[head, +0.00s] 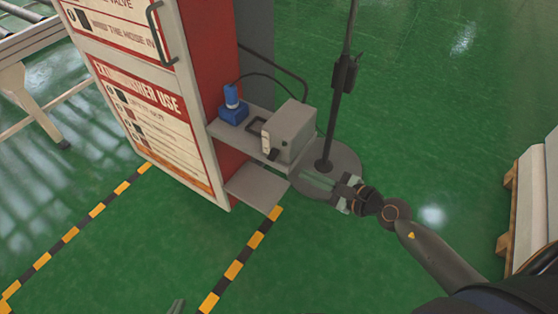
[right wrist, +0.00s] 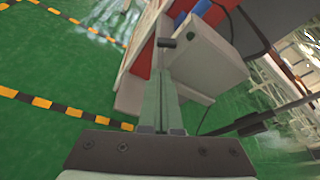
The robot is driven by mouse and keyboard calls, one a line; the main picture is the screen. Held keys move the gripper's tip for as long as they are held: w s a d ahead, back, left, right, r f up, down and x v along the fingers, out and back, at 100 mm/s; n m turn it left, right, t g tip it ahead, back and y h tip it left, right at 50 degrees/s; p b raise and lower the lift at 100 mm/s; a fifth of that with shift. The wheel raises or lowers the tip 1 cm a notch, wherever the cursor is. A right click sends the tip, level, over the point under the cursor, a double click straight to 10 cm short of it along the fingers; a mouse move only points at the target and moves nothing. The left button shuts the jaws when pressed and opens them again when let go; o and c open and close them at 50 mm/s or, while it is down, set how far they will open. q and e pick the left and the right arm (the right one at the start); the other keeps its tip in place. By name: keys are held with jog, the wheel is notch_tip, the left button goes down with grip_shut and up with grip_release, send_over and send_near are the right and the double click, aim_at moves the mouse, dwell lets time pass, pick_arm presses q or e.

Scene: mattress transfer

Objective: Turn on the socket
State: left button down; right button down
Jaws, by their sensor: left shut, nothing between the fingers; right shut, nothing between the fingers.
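A grey box (head: 290,130), which looks like the socket unit, stands on a grey shelf beside the red cabinet. A pale panel (head: 266,142) and a small black knob or lever (head: 273,155) show on its front. The box (right wrist: 210,58) and black knob (right wrist: 166,43) also show in the right wrist view. My right gripper (head: 306,178) is shut and empty, just below and to the right of the box. In the right wrist view its fingers (right wrist: 164,76) point toward the knob; contact cannot be told. Only a tip of my left gripper (head: 177,306) shows at the bottom edge, shut.
A blue plug-like device (head: 232,108) with a black cable sits on the shelf (head: 222,130). A black pole on a round base (head: 345,160) stands close to the box and my right gripper. Yellow-black floor tape (head: 245,258) runs in front. The green floor at front is clear.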

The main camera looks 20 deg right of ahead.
aim_at(280, 164)
jog(key=shift+w, duration=0.1)
jog(key=x, duration=1)
dwell(0.3)
jog(key=shift+a+r, duration=0.1)
jog(key=shift+m, duration=0.4)
